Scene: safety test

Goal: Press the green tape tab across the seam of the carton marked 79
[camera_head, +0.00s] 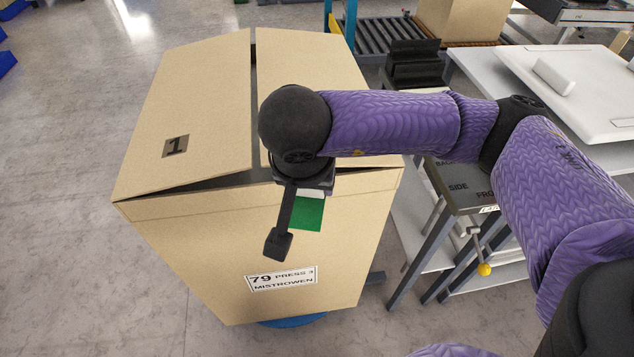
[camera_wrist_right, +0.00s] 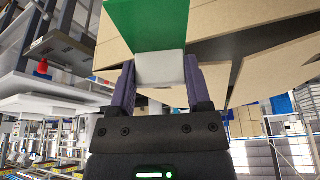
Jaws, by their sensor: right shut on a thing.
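The carton marked 79 (camera_head: 190,240) stands in the middle of the head view, with a white label (camera_head: 282,279) low on its front face. Its two top flaps meet along a dark seam (camera_head: 253,110), and a dark gap shows under the left flap's front edge. My right gripper (camera_head: 312,190) is at the carton's front top edge, partly hidden by my wrist. It is shut on the white end of the green tape tab (camera_head: 308,213). In the right wrist view the white end sits between both fingers (camera_wrist_right: 161,70). I cannot tell whether the tab touches the carton. My left gripper is out of view.
Right of the carton stand a grey-topped stand (camera_head: 462,190) with a yellow-knobbed lever (camera_head: 484,269) and a white table (camera_head: 480,70). A roller conveyor (camera_head: 385,35) is behind. The floor at left is clear.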

